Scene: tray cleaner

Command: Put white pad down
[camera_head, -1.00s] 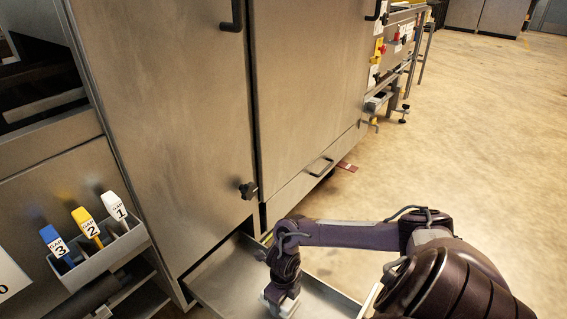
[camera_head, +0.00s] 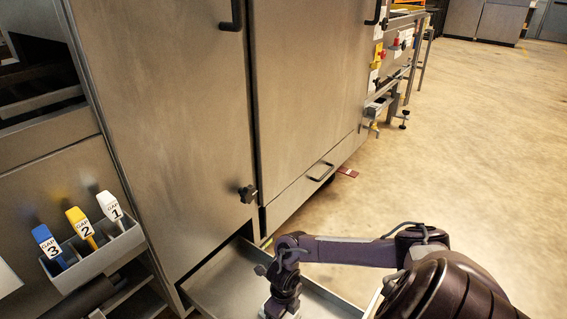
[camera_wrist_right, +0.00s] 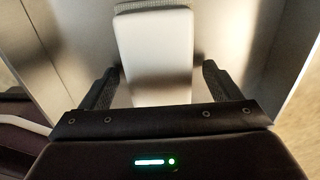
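The white pad (camera_wrist_right: 155,58) is a pale rounded block in the right wrist view, with a grey textured band at its far end. It appears to rest on the metal floor of an open tray (camera_head: 222,284). My right gripper (camera_wrist_right: 158,85) has its two dark fingers apart, one on each side of the pad, with a narrow gap on both sides. In the head view my right arm reaches down into the tray, and the gripper is low at the bottom edge, its fingers hard to see. My left gripper is not in view.
A tall metal cabinet (camera_head: 180,110) stands behind the tray. A grey holder (camera_head: 100,258) at the left carries blue, yellow and white tools (camera_head: 112,208) marked as gaps. A black knob (camera_head: 248,194) sticks out above the tray. The floor (camera_head: 470,130) at the right is clear.

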